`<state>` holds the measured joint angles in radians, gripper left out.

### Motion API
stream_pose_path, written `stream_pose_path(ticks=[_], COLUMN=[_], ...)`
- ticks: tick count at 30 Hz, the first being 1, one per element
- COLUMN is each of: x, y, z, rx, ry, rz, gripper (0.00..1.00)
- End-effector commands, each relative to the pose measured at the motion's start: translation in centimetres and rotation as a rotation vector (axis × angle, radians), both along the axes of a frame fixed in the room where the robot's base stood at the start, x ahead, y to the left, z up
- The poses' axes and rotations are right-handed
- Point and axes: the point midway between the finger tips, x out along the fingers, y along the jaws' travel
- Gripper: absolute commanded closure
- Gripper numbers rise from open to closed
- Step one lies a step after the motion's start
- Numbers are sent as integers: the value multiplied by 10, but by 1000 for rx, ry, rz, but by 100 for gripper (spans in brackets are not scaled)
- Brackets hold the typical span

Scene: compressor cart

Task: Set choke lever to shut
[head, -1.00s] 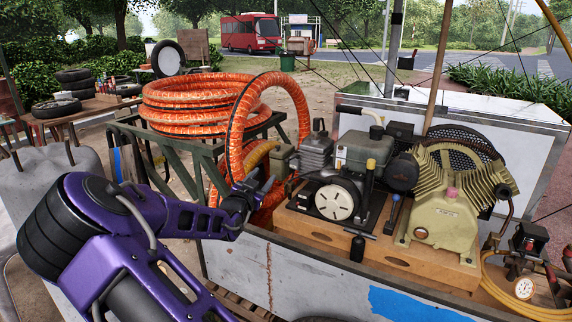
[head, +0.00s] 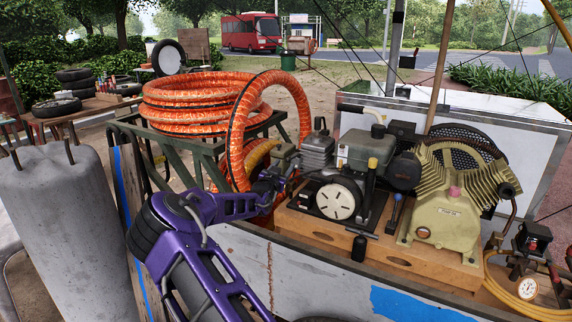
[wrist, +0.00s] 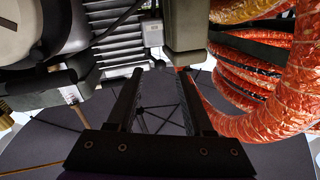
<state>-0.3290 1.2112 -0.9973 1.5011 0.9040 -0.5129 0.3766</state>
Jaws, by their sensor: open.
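My purple arm reaches to the left end of the small engine (head: 345,185) in the head view. The beige box (wrist: 186,28) and a small pale grey block (wrist: 152,32) are ahead of the fingertips, beside the finned cylinder (wrist: 110,45). I cannot pick out the choke lever or its setting for certain.
A thick orange hose (head: 236,130) arches close to the gripper and fills the right of the wrist view (wrist: 270,120). The engine and a beige compressor (head: 447,205) sit on a wooden base (head: 385,247). The cart's side wall (head: 320,275) is in front.

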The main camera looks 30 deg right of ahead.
Motion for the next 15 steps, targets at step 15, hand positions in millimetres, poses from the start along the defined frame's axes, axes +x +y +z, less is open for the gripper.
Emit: stream_pose_path(ticks=[15], x=[21], y=[-23], z=[0], rx=[0], ry=[0], rz=[0], gripper=[48])
